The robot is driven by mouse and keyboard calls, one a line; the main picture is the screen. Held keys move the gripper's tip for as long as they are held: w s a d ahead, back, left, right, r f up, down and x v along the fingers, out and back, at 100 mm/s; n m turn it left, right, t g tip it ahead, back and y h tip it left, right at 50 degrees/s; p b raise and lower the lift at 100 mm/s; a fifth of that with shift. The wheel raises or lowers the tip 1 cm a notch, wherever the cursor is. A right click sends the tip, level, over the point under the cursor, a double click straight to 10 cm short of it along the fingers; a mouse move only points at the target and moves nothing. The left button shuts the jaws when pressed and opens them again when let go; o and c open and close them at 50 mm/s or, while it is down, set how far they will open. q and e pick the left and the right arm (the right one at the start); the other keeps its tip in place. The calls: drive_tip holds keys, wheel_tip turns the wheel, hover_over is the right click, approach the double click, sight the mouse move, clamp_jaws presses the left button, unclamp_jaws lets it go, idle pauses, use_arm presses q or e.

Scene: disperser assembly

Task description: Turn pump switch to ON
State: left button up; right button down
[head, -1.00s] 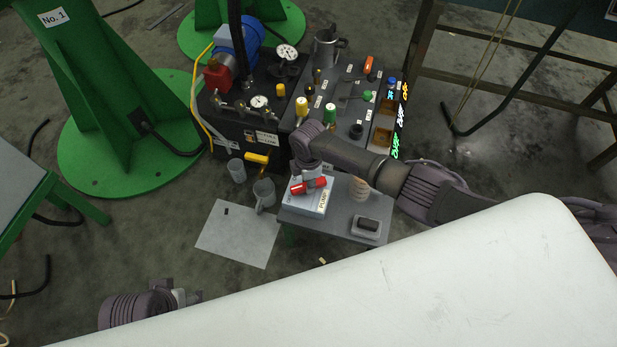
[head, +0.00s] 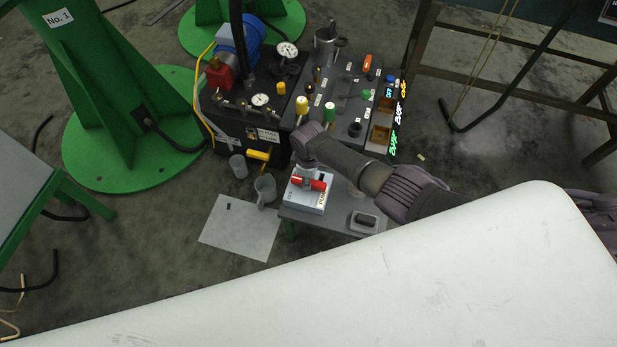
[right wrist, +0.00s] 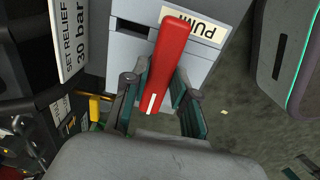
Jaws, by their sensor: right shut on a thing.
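The pump switch is a light grey box (head: 304,198) with a "PUMP" label and a red handle (head: 319,185), on the small grey table. In the head view the handle lies nearly level across the box. My right gripper (head: 308,180) is over the box, its fingers on the handle. In the right wrist view the red handle (right wrist: 172,55) stands between the two dark fingers of the gripper (right wrist: 160,100). Part of the box is hidden behind the handle and fingers. I cannot read an ON or OFF mark. My left gripper is not in view.
The grey table (head: 340,222) also bears a small grey tray (head: 365,221). The black pump unit (head: 235,125) with gauges and valves stands behind. A large white surface (head: 350,290) fills the front.

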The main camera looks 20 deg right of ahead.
drive_tip(key=shift+d, duration=0.1)
idle(0.3)
drive_tip(key=c, duration=0.9)
unclamp_jaws()
drive_tip(key=shift+r, duration=0.15)
wheel_tip(320, 180, up, 12)
drive_tip(key=shift+f, duration=0.2)
